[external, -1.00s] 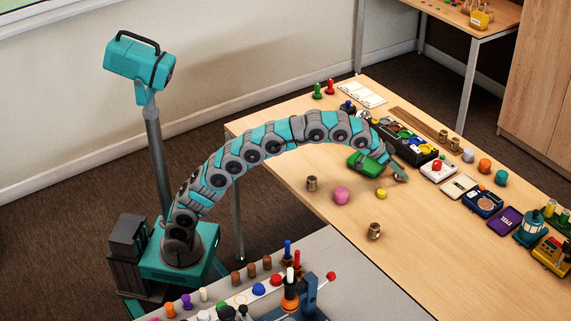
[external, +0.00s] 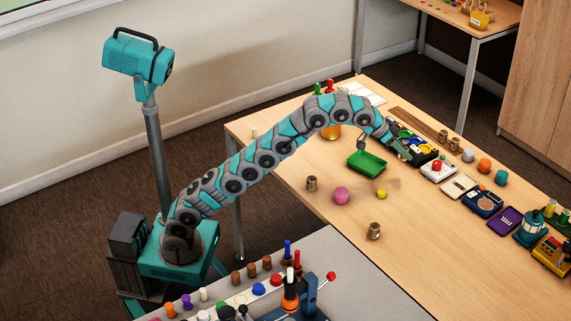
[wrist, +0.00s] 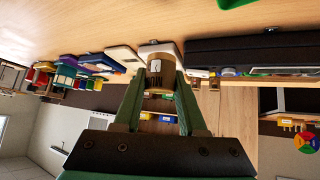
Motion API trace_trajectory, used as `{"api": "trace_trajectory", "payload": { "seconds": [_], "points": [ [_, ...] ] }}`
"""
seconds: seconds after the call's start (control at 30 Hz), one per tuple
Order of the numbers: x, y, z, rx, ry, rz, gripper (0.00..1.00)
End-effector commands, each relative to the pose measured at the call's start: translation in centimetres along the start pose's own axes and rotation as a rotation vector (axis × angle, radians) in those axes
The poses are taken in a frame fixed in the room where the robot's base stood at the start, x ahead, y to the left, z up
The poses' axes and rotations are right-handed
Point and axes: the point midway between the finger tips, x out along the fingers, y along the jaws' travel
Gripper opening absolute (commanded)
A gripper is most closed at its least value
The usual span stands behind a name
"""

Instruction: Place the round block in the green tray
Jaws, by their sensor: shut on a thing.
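My gripper (wrist: 158,82) is shut on a brown, brass-coloured round block (wrist: 158,72) with dark marks on its side, held between the green fingertips in the wrist view. In the external view my gripper (external: 402,152) is just right of the green tray (external: 367,163), near the black tray of coloured pieces; the held block is hard to make out there. The green tray is on the table, and its visible inside looks empty. A green edge (wrist: 238,3) at the top of the wrist view looks like this tray.
A black tray (external: 424,159) and a white box with a red button (external: 438,172) lie close by my gripper. A pink block (external: 341,195), a yellow block (external: 381,193) and brown cylinders (external: 312,184) stand in front.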

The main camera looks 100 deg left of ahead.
Motion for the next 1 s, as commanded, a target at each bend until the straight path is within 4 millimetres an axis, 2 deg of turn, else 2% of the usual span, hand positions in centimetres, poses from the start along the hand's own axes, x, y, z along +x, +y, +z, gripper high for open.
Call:
{"api": "trace_trajectory", "payload": {
  "seconds": [0.07, 0.5, 0.77, 1.0],
  "points": [
    [-0.7, 0.1, -0.8, 0.000, 0.008, 0.001, 0.00],
    [-2.1, 0.3, -1.1, -0.003, 0.004, -0.002, 0.00],
    [-4.8, 0.9, 0.2, -0.023, 0.004, -0.021, 0.00],
    [-7.6, 0.9, 2.5, -0.045, 0.008, -0.056, 0.00]
  ]
}}
